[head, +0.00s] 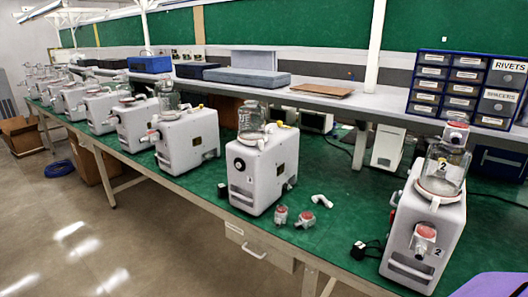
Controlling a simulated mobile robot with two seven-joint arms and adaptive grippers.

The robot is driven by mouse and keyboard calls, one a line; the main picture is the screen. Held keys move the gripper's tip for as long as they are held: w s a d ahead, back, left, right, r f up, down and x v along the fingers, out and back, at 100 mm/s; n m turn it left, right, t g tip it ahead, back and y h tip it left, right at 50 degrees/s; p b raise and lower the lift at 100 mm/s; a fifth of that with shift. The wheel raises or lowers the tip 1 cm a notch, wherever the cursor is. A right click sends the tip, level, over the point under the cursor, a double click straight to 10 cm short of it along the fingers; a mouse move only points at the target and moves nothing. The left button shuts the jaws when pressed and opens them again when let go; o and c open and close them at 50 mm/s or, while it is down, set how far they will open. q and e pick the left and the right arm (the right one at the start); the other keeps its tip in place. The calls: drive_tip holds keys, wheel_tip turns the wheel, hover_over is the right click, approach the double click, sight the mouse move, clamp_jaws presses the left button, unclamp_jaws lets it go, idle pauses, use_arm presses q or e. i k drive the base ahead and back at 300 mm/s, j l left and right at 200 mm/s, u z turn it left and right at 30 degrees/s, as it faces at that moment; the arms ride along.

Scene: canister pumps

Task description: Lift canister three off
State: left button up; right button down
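Several white pumps stand in a row on the green bench. The nearest, at right (425,225), carries a clear canister (442,168) with a red-and-white cap and the label 2. The middle pump (262,175) carries a clear canister (251,122) with no red cap on top; I can read no number on it. The pump left of it (187,140) carries another clear canister (168,98). I cannot read a 3 on any canister. Neither of my grippers is in view.
Two small red-and-white fittings (281,214) (305,219) and a white elbow piece (321,201) lie on the bench (335,235) right of the middle pump. A black plug (360,250) lies near the right pump. A shelf (385,100) with blue drawers (447,82) runs behind.

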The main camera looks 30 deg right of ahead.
sight(252, 117)
drive_tip(key=z, duration=0.35)
drive_tip(key=i+j+z, duration=0.1)
drive_tip(key=i+z, duration=0.25)
drive_tip(key=i+j+z, duration=0.1)
drive_tip(key=z, duration=0.3)
drive_tip(key=i+j+z, duration=0.55)
drive_tip(key=j, duration=0.35)
drive_tip(key=i+j+z, duration=0.1)
drive_tip(key=i+j, duration=0.15)
